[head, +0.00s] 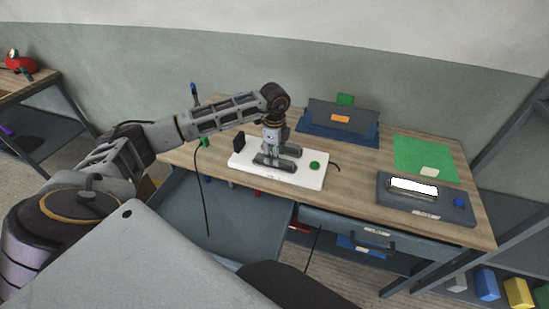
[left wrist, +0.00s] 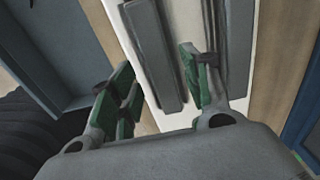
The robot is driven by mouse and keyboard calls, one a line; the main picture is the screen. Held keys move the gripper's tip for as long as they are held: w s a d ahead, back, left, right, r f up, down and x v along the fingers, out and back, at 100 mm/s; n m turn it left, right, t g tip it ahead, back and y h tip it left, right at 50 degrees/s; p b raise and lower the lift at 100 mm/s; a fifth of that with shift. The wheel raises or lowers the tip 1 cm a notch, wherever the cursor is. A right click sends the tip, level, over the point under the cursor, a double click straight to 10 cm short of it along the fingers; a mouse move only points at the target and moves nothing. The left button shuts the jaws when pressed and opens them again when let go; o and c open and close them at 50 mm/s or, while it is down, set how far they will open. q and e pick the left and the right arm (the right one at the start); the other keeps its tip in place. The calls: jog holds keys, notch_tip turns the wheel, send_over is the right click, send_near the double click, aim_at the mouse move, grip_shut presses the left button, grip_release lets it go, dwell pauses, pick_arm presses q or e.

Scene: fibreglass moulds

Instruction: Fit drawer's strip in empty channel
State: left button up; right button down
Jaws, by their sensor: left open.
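My left gripper (head: 272,155) is over the white board (head: 308,178) on the bench. In the left wrist view its green-padded fingers (left wrist: 158,88) are apart. A long grey block (left wrist: 155,55) on the board shows between and beyond them. A second grey block (left wrist: 236,45) lies to the right, with a dark lengthwise line beside it. I cannot tell which dark line is an empty channel or whether a strip sits in one. The pulled-out drawer (head: 225,215) is below the bench front; I make out no strip in its visible floor. My right gripper is not in view.
A green round knob (head: 315,165) and a small black block (head: 239,143) are on the board. Behind stands a dark angled stand (head: 341,118) with an orange label. At right are a green mat (head: 425,157) and a dark tray (head: 427,199).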

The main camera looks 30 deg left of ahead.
pick_arm(q)
notch_tip(320, 180, up, 10)
jog(key=shift+b, duration=0.4)
dwell(0.8)
